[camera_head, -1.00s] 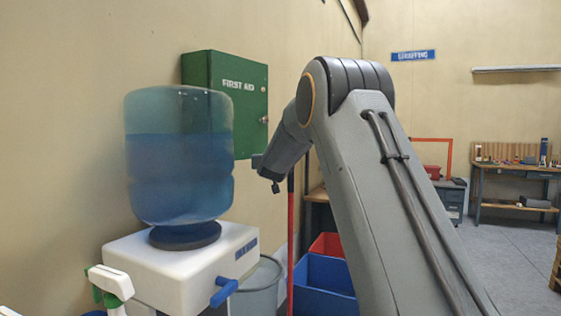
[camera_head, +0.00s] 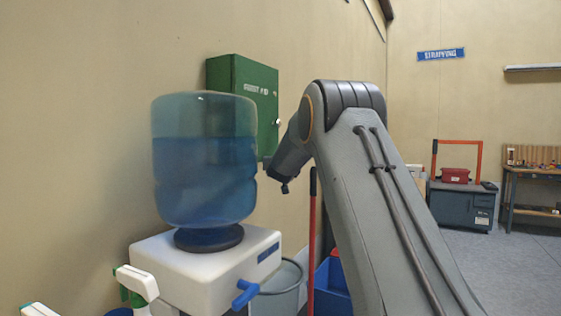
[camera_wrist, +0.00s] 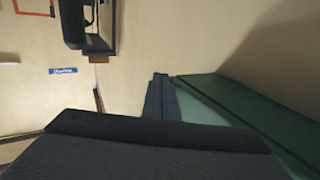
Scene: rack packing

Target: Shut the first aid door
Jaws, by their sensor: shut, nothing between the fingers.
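The green first aid cabinet (camera_head: 257,93) hangs on the left wall, partly hidden by the water jug in the head view. Its lettered door faces front, with a small pale knob at the right edge; I cannot tell whether it is fully shut. Its green panels also show in the wrist view (camera_wrist: 250,112), at the right. My gripper (camera_head: 265,163) is by the cabinet's lower right corner in the head view. In the wrist view its dark fingertips (camera_wrist: 161,94) are together and empty, beside the green edge; contact cannot be told.
A blue water jug (camera_head: 205,165) on a white dispenser (camera_head: 210,262) stands in front of the cabinet. A red pole (camera_head: 312,240) and a blue bin (camera_head: 332,283) are below my arm. A dark cart (camera_head: 462,205) and open floor lie at the right.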

